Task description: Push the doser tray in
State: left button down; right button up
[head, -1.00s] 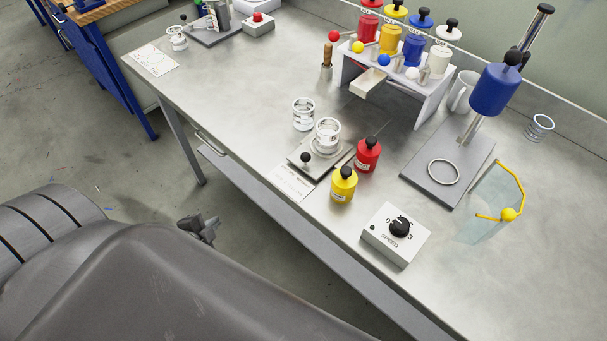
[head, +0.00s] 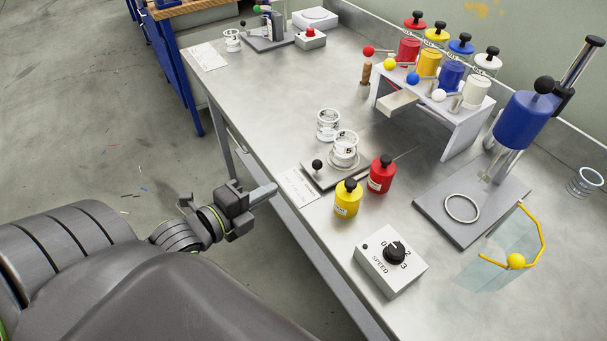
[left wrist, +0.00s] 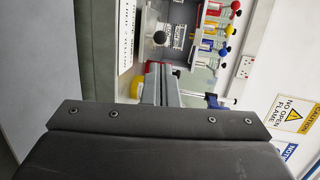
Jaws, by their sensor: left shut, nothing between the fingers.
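The doser is a white stand (head: 452,127) carrying red, yellow, blue and white canisters with coloured-knob levers, at the back of the bench. Its shallow light tray (head: 399,103) sticks out of the front, toward the left, under the levers. My left gripper (head: 265,193) is shut and empty, at the front edge of the bench, well short of the tray. Its shut fingers (left wrist: 160,84) also show in the left wrist view, with the coloured canisters beyond them. I cannot make out the tray clearly in that view. My right gripper is not in view.
Between gripper and doser stand a small plate (head: 320,178) with a black knob, glass jars (head: 328,125), and yellow (head: 348,199) and red (head: 381,174) bottles. A speed box (head: 390,262) and a blue-headed stand (head: 528,120) are to the right. The bench's left half is mostly clear.

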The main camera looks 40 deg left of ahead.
pick_arm(q)
send_near(314, 168)
jog(key=x, duration=0.5)
jog(key=shift+w+r+p, duration=0.15)
jog(key=shift+w+p, duration=0.1)
jog(key=shift+p, duration=0.05)
jog(key=shift+w+f, duration=0.25)
jog(key=shift+w, duration=0.4)
jog(key=shift+d, duration=0.1)
jog(key=shift+w+d, duration=0.1)
jog(key=shift+w, duration=0.2)
jog(key=w+d+b, duration=0.1)
jog(key=w, duration=0.3)
jog(key=w+d+b, duration=0.2)
jog(key=w, duration=0.2)
jog(key=w+d+b, duration=0.1)
jog(key=w, duration=0.2)
jog(key=shift+w+d, duration=0.4)
jog(key=shift+r, duration=0.2)
jog(key=shift+r, duration=0.1)
